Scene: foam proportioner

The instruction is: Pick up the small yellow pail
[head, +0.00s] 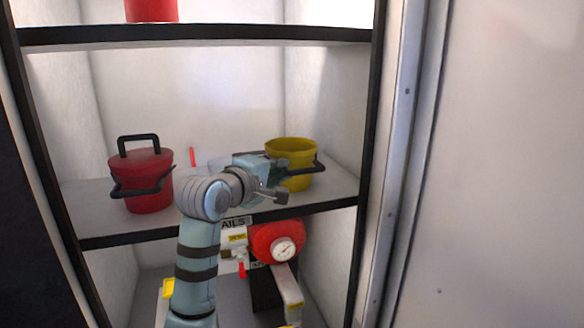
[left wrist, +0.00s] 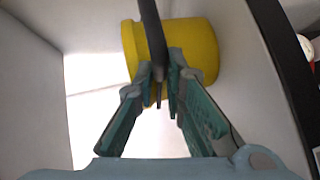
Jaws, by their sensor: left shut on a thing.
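The small yellow pail (head: 291,152) stands upright on the right part of the middle shelf, with a black handle hanging at its front right. My left gripper (head: 284,178) reaches it from the left and front. In the left wrist view the yellow pail (left wrist: 203,50) lies behind the fingers, and its black handle (left wrist: 150,30) runs down between them. The left gripper (left wrist: 163,80) is shut on this handle. The pail's lower part is partly hidden by my arm in the head view. My right gripper is not in view.
A lidded red pot (head: 143,180) with black handles stands on the left of the same shelf (head: 90,205). Below are a red unit with a gauge (head: 283,248). A black frame post and side wall stand close right of the pail.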

